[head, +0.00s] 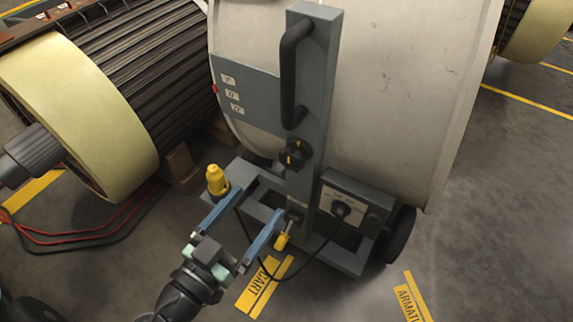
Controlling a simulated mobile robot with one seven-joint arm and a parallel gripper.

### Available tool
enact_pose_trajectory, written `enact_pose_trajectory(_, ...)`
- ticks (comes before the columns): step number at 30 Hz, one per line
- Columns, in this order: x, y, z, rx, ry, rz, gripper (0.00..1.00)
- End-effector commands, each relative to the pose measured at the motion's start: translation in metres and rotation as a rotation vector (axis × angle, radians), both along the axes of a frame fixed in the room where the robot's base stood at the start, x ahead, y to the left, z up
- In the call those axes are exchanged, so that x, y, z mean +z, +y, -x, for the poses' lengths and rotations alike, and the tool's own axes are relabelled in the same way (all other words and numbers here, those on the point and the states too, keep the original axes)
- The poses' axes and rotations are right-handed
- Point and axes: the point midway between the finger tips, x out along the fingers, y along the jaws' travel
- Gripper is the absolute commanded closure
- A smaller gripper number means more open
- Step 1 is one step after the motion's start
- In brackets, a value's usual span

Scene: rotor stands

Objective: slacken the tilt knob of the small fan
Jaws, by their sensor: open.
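A large pale drum-shaped fan housing (400,90) stands on a grey wheeled frame (350,262) in the head view. Its grey upright post (315,100) carries a black knob (295,153) with yellow marks, which looks like the tilt knob. My gripper (260,200) has its two blue fingers spread wide, with nothing held between them. It is below and left of the black knob, apart from it in the picture. The knob is in plain view. I cannot tell from this one view how far the fingertips are from the post.
A black handle (290,75) is on the post above the knob. A control box (350,205) with another black dial sits at lower right. A yellow fitting (217,180) and a yellow tag (282,241) are near my fingers. A rotor (90,100) stands at left; red cables (75,238) lie below.

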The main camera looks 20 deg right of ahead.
Motion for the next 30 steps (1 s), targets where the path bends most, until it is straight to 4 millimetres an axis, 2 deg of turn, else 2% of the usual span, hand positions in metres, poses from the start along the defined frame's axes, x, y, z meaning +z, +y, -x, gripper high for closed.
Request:
enact_pose_trajectory(9, -0.002, -0.052, -0.040, -0.004, -0.002, -0.002, 0.06)
enact_pose_trajectory(15, -0.001, -0.079, -0.061, -0.003, -0.003, -0.003, 0.06)
enact_pose_trajectory(21, 0.000, -0.091, -0.071, 0.000, -0.001, -0.002, 0.06)
enact_pose_trajectory(30, 0.001, -0.093, -0.073, 0.001, 0.000, -0.003, 0.06)
